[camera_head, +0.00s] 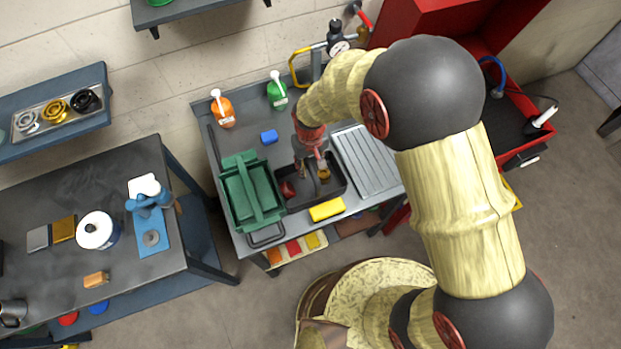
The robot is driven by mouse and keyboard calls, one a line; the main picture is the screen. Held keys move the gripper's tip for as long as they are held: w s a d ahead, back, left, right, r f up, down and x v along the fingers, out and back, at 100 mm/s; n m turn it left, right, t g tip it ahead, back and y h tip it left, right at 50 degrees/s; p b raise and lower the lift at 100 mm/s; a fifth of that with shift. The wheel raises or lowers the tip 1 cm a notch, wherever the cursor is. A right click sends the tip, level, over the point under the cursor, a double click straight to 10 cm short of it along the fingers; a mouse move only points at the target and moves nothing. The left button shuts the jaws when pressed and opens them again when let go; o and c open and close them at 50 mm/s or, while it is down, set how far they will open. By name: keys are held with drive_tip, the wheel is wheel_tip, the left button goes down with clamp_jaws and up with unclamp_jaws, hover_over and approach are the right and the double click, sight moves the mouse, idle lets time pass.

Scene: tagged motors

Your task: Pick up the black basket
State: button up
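A dark open-topped container (332,187), which looks like the black basket or a sunken basin, sits in the middle of the grey workbench (230,150). A dark red round thing (287,190) and a small yellow-orange thing (323,174) show inside it. My gripper (313,172) points down over the container's back part. Its fingertips look at or within the rim, but the depth is unclear. They are small and partly blended with the dark inside, so I cannot tell whether they are open or touching anything.
A green box with a handle (240,190) stands close on the container's left. A ribbed draining board (368,160) adjoins its right. A yellow sponge-like block (327,209) lies in front.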

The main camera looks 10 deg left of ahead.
drive_tip(key=shift+f, duration=0.25)
drive_tip(key=shift+c, duration=0.8)
drive_tip(key=c, duration=0.7)
clamp_jaws()
drive_tip(key=shift+w+r, duration=0.1)
